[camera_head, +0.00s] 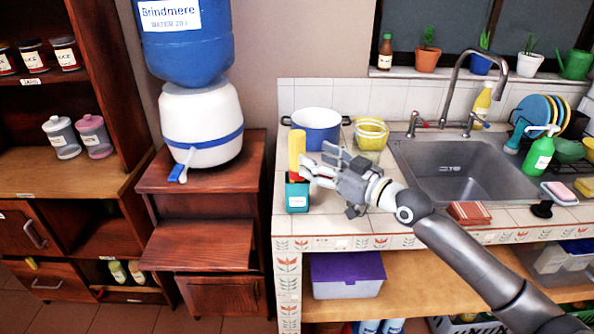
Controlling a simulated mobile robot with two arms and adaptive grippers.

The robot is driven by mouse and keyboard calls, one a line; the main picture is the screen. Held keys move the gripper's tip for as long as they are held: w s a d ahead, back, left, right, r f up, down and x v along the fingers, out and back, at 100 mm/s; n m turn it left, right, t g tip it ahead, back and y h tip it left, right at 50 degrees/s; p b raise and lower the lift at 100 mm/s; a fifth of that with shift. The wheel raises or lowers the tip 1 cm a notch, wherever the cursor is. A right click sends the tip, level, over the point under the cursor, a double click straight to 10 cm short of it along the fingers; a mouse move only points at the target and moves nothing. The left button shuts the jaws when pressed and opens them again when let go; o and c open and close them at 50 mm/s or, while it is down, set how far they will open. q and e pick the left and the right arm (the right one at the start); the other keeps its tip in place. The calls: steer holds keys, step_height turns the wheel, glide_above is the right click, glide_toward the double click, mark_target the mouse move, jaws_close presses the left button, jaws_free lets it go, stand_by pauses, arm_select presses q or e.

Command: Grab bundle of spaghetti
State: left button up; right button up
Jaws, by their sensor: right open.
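A yellow upright bundle (296,148), which looks like the spaghetti, stands at the left end of the tiled counter, with a red band below it. Its lower end meets a teal container (297,195) with a white label; I cannot tell how deep it sits inside. My right gripper (318,170) comes in from the right, just beside the bundle at the height of its lower part and the container's top. Its fingers are open. I cannot tell whether a finger touches the bundle. My left gripper is not in view.
The sink (462,168) is to the right. A red cloth (470,212) lies at the counter's front edge. A water dispenser (200,120) stands on the wooden cabinet at left.

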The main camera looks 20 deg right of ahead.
mark_target(297, 153)
steer(key=shift+x, duration=0.75)
steer(key=x, duration=0.1)
steer(key=p+x, duration=0.1)
steer(key=x, duration=0.1)
steer(key=f+x, duration=0.1)
steer(key=x, duration=0.1)
steer(key=shift+a+r, duration=0.1)
steer(key=shift+a, duration=0.1)
jaws_close()
